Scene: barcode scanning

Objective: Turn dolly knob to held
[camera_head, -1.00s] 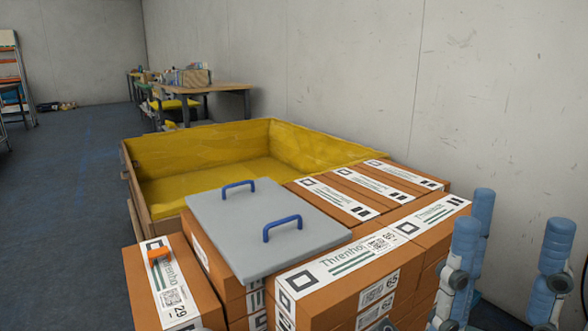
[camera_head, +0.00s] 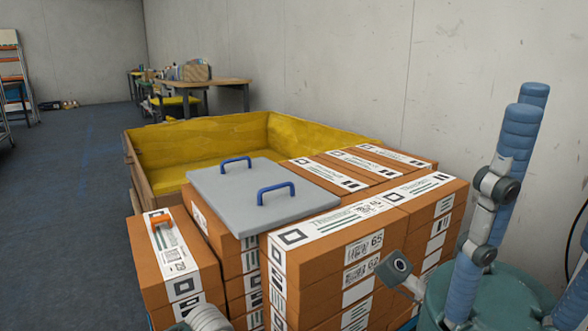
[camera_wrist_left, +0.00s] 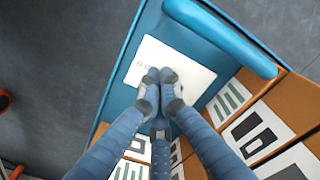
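No dolly knob can be made out in either view. In the left wrist view, my left gripper (camera_wrist_left: 159,92) has its three blue fingers drawn together over a white plate (camera_wrist_left: 190,65) on a blue frame. The fingers hide whatever lies between or under their tips. A thick blue bar (camera_wrist_left: 225,38) runs beside the plate. In the head view only a grey part of what seems my left arm shows at the bottom edge. My right gripper (camera_head: 535,215) is close to the camera at lower right, its blue fingers spread upward and empty.
Stacked orange labelled boxes (camera_head: 315,275) fill the front, with a grey lid (camera_head: 250,190) with two blue handles on top. A separate box stack (camera_head: 185,255) stands at left. A yellow-lined bin (camera_head: 195,145) is behind. Open floor (camera_head: 70,200) lies left; a wall bounds the right.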

